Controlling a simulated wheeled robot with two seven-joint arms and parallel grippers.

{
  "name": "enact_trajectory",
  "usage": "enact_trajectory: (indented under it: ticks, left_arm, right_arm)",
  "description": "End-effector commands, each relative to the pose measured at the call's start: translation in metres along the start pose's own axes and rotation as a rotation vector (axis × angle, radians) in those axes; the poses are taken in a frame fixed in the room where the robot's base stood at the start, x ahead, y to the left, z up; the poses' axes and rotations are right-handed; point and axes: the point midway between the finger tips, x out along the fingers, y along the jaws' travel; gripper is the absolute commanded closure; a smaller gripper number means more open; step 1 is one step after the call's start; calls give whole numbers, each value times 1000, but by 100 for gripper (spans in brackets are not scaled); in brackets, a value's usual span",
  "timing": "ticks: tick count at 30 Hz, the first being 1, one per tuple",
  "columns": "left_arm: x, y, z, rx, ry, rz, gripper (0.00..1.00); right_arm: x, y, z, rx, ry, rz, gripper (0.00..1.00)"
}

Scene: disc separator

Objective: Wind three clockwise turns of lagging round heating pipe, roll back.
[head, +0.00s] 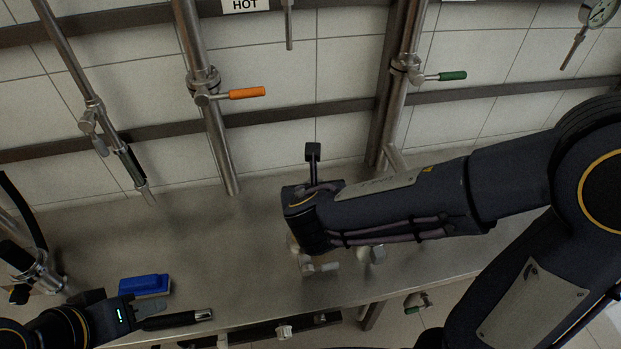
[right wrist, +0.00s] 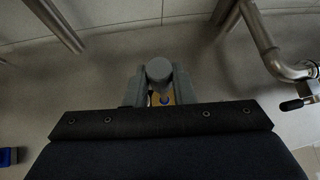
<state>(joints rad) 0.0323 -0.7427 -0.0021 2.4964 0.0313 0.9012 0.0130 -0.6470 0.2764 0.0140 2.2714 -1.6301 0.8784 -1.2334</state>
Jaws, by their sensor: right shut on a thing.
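A steel pipe (head: 215,135) with an orange-handled valve runs down the wall beside a HOT sign (head: 245,4); I cannot be sure it is the heating pipe. No lagging can be made out on it. My right gripper (right wrist: 158,88) is shut on a grey round-ended thing (right wrist: 159,69), over the bench. In the head view my right forearm hides most of that hand; pale parts (head: 318,267) show below it. My left gripper (head: 205,315) is low at the left, near the bench's front edge, apart from the pipe; its opening is unclear.
A blue block (head: 146,285) lies on the steel bench (head: 235,240) beside my left gripper. Another pipe (head: 403,75) has a green handle; a thinner one (head: 72,55) stands at left. The bench middle is clear. A gauge (head: 600,12) hangs top right.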

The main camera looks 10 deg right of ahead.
Motion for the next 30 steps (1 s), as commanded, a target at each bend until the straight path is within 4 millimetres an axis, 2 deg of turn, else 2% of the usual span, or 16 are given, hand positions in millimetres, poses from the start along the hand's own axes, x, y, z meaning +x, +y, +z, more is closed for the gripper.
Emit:
enact_trajectory:
  ticks: [11,22,30]
  left_arm:
    - [0,0,0,0,0,0,64]
    - [0,0,0,0,0,0,64]
    - [0,0,0,0,0,0,64]
  right_arm:
    - [-4,-1,-3,1,-1,-1,100]
    - [-28,11,-19,0,-2,1,100]
    - [-28,11,-20,2,-1,-1,100]
